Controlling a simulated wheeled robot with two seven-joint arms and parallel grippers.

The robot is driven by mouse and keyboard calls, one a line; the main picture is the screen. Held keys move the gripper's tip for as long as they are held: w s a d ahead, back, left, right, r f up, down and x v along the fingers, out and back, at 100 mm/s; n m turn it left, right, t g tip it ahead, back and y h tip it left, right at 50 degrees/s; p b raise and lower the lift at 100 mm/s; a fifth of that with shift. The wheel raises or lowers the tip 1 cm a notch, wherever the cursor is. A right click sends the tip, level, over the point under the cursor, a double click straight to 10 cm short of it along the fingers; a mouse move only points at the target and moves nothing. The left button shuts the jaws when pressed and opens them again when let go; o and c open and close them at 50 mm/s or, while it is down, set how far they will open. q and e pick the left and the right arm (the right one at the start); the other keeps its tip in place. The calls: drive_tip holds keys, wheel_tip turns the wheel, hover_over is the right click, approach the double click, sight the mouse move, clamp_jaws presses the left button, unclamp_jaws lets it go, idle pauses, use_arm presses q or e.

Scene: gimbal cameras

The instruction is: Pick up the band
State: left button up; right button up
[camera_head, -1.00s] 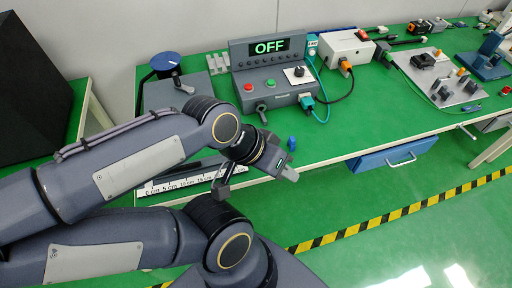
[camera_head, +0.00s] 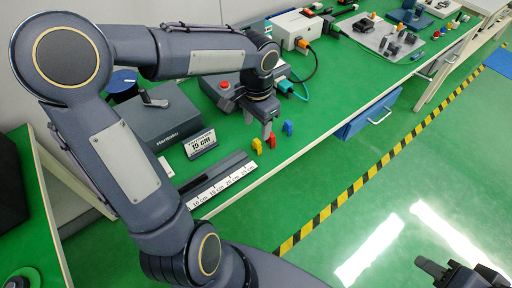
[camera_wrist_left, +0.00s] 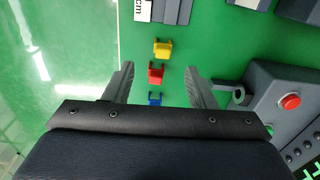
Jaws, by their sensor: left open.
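Three small coloured pieces lie in a row on the green table: yellow (camera_head: 257,145), red (camera_head: 271,141) and blue (camera_head: 288,128). I cannot tell which is the band. My left gripper (camera_head: 267,132) points down close to them. In the left wrist view it is open, with the red piece (camera_wrist_left: 156,73) showing between its fingers. The yellow piece (camera_wrist_left: 162,49) is just beyond the fingertips, and the blue piece (camera_wrist_left: 154,99) is partly hidden by the gripper body. My right gripper (camera_head: 440,268) shows only partly, at the lower right edge.
A grey box (camera_head: 165,118) stands behind. A control box with a red button (camera_wrist_left: 291,101) is close to the right finger. The table's front edge is near the pieces.

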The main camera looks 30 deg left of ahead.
sight(257, 141)
use_arm(q)
drive_tip(key=shift+w+f, duration=0.35)
drive_tip(key=shift+f, duration=0.15)
wheel_tip(257, 141, down, 7)
drive_tip(key=shift+a+f+b, duration=0.15)
drive_tip(key=shift+f+b, duration=0.05)
drive_tip(key=shift+b, duration=0.15)
drive_tip(key=c, duration=1)
drive_tip(key=shift+r, duration=0.1)
drive_tip(key=shift+r, duration=0.6)
drive_tip(key=r, duration=0.2)
drive_tip(key=shift+s+d+r, duration=0.1)
drive_tip(key=shift+d+r, duration=0.15)
drive_tip(key=shift+r, duration=0.05)
drive_tip(key=s+d+r, duration=0.7)
drive_tip(key=d+r, duration=0.2)
drive_tip(key=d, duration=0.2)
drive_tip(key=shift+d, duration=0.25)
